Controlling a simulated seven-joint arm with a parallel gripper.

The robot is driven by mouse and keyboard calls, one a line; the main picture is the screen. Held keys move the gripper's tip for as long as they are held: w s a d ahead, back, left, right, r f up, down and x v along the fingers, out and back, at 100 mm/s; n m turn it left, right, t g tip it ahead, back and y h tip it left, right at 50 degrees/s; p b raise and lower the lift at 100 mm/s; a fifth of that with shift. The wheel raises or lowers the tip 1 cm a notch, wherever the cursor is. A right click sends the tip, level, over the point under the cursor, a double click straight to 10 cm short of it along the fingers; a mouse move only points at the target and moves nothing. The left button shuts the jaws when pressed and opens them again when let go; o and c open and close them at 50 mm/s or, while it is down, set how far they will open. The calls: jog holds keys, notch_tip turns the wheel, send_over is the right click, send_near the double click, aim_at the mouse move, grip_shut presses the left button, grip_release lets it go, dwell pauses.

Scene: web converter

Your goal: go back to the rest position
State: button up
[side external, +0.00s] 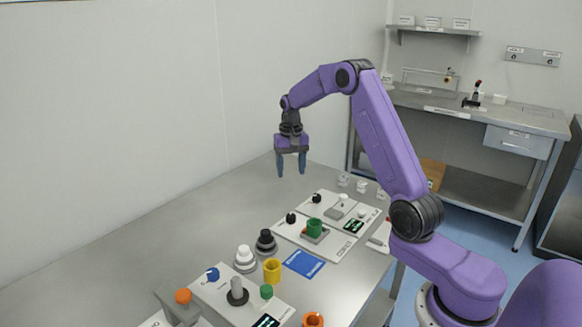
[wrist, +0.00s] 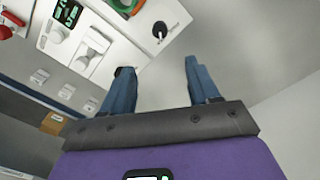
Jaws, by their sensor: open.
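My gripper (side external: 291,165) hangs from the purple arm, pointing down, well above the far part of the grey metal table (side external: 130,240). Its two blue fingers are apart with nothing between them. In the wrist view my gripper (wrist: 160,85) also shows its fingers spread and empty. Below and beyond them, part of a white control panel (wrist: 130,40) with a black knob (wrist: 160,30) is in view. The gripper touches nothing that I can see.
Control panels (side external: 320,245) with knobs and a green cup-shaped piece (side external: 314,227) line the table's right side. A yellow cup (side external: 272,270), a blue mat (side external: 304,263) and a white knob (side external: 245,256) lie nearer. The table's left side is clear. A workbench (side external: 480,112) stands behind.

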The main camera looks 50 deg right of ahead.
jog(key=shift+r, duration=0.15)
jog(key=s+a+r+n, duration=0.3)
jog(key=s+a+n, duration=0.25)
jog(key=a, duration=0.55)
jog(key=s+a+r+n, duration=0.2)
jog(key=s+a+n, duration=0.2)
jog(key=s+a, duration=0.55)
jog(key=s+a+n, duration=0.2)
jog(key=s+n, duration=0.3)
jog(key=s, duration=0.6)
jog(key=s+a+n, duration=0.2)
jog(key=s+n, duration=0.3)
jog(key=s, duration=0.7)
jog(key=shift+a+f, duration=0.15)
jog(key=shift+f, duration=0.2)
